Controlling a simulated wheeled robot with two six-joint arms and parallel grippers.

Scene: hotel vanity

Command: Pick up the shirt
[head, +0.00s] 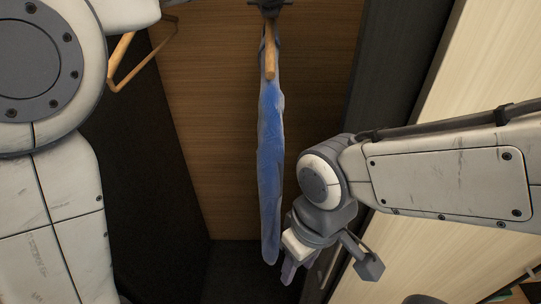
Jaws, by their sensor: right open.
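A blue shirt (270,150) hangs edge-on from a wooden hanger (270,52) at the top middle of the head view, in front of a wood panel. It is long and narrow from this side. My right gripper (332,264) is open, low and just right of the shirt's lower end. Its jaws are spread apart. A small purplish piece (289,270) shows beside the left jaw; I cannot tell whether it is part of the shirt. My left arm fills the left edge, but its gripper is not in the frame.
Another wooden hanger (122,66) shows at the upper left, partly behind my left arm. A dark side wall (130,190) is on the left. A dark upright panel (385,75) and a pale wood door (480,70) are on the right. The wood back panel (205,120) is bare left of the shirt.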

